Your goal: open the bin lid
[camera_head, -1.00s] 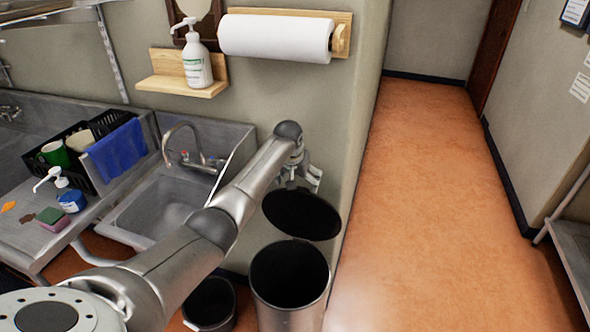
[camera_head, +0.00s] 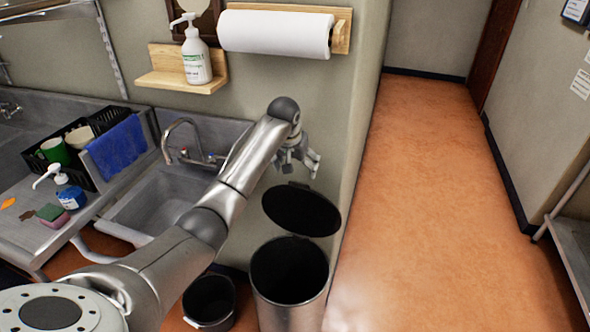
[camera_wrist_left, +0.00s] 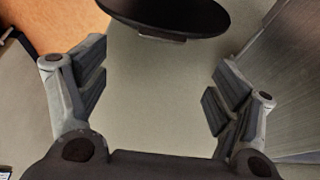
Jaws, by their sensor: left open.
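The metal bin (camera_head: 290,290) stands on the floor by the wall, its dark inside visible from above. Its round dark lid (camera_head: 301,209) is raised and tilted up behind the opening. My left gripper (camera_head: 299,172) is above the lid, apart from it, open and empty. In the left wrist view the lid (camera_wrist_left: 165,14) shows at the top edge, beyond the spread fingers of the left gripper (camera_wrist_left: 158,88), with bare wall between them. My right gripper is not in view.
A smaller dark bin (camera_head: 209,300) stands left of the metal bin. The sink (camera_head: 165,205) and the counter with a dish rack (camera_head: 98,178) are at the left. A paper towel roll (camera_head: 274,33) and soap shelf (camera_head: 182,82) are on the wall above. The orange floor (camera_head: 440,200) at the right is clear.

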